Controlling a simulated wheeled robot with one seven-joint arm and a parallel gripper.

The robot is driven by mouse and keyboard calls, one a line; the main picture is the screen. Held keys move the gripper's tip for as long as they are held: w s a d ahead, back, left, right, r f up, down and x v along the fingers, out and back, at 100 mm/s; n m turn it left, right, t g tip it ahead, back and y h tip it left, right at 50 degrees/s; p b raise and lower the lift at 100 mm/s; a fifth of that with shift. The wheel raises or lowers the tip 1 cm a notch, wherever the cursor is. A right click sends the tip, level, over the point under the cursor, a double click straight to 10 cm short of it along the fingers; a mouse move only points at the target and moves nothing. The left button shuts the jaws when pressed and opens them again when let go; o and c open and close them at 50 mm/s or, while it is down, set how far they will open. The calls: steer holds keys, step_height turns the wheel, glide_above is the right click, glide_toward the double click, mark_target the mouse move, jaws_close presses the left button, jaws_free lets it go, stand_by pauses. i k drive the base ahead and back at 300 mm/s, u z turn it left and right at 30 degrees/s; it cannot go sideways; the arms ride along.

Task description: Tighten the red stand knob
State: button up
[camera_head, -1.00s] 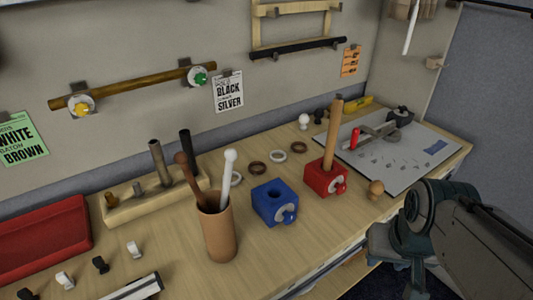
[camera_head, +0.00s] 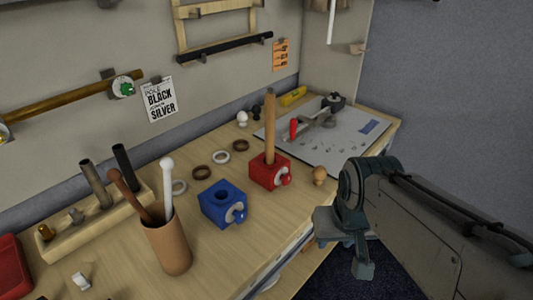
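The red stand (camera_head: 268,172) is a red block on the wooden table, with a wooden rod (camera_head: 270,125) standing upright in it. Its red knob (camera_head: 285,179) sticks out from a pale round plate on the block's front right face. My arm reaches in from the right, and my gripper (camera_head: 362,262) hangs low beyond the table's front edge, apart from the stand. Its fingertips are not clear enough to tell whether it is open or shut.
A blue block with a blue knob (camera_head: 222,204) stands left of the red stand. A brown cup (camera_head: 167,247) holds sticks. A grey board (camera_head: 350,150) with a clamp-like tool lies behind.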

mark_target(286, 179)
steer(key=z, duration=0.05)
steer(key=k, duration=0.5)
steer(key=z, duration=1.3)
steer(key=i, duration=1.1)
steer(key=u, duration=2.25)
